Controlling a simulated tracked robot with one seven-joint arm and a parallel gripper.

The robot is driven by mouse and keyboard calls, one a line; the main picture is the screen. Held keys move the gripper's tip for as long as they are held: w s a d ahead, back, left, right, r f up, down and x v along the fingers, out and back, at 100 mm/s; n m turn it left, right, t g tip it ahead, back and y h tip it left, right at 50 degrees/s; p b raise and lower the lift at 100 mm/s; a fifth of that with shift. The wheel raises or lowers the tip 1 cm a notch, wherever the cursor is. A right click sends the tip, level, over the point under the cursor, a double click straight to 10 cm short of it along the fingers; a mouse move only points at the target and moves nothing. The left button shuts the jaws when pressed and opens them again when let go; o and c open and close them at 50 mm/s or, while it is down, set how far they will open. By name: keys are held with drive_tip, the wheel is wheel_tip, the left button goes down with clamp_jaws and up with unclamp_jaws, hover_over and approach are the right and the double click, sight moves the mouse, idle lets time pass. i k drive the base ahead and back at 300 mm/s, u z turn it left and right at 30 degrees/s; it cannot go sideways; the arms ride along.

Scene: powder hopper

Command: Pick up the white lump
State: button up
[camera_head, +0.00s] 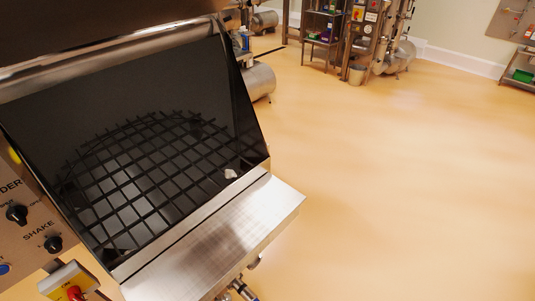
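A small white lump (231,174) lies inside the dark opening of the powder hopper (220,232). It sits at the right front corner of the black grid (150,175), close to the front steel edge. I cannot tell whether it rests on a bar or beside one. My gripper does not show in this view.
A steel ledge (215,240) runs along the hopper's front. A control panel with knobs (17,213) and a yellow-and-red switch (70,285) is at the left. Shelving (322,25) and steel tanks (259,80) stand behind. The floor (400,180) at right is clear.

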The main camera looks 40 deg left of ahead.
sight(229, 174)
drive_tip(key=z, duration=0.1)
drive_tip(key=i, duration=0.6)
drive_tip(key=u, duration=3.2)
drive_tip(key=i, duration=0.6)
drive_tip(key=z, duration=0.15)
drive_tip(key=k, duration=0.55)
drive_tip(key=u, duration=0.15)
